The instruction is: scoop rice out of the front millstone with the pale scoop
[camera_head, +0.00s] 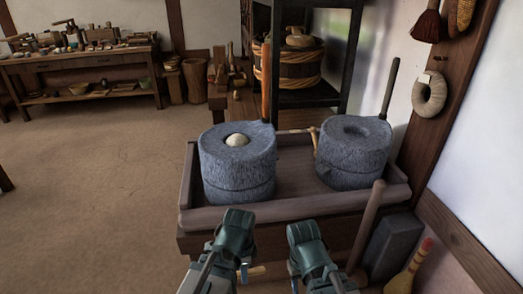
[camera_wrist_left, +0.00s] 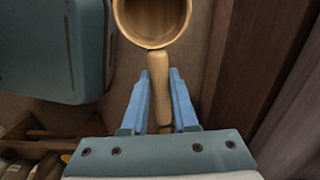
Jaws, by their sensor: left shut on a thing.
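Two grey millstones stand in a wooden trough. The left millstone (camera_head: 236,172), slightly nearer me, has a pale rounded mound of rice (camera_head: 237,140) in its top hole. The right millstone (camera_head: 353,155) has a dark hollow in its top. My left gripper (camera_wrist_left: 159,90) is shut on the handle of the pale scoop (camera_wrist_left: 158,75), whose round bowl points away from the fingers. In the head view the left gripper (camera_head: 246,268) is low in front of the trough, apart from the millstones. My right gripper (camera_head: 294,272) is beside it; its jaws cannot be made out.
The trough's front rim (camera_head: 270,211) lies between my grippers and the millstones. Upright handles rise behind both stones. A wooden pole (camera_head: 368,222), a dark grey block (camera_head: 394,246) and a broom (camera_head: 411,268) stand at the right. Open floor (camera_head: 90,190) lies to the left.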

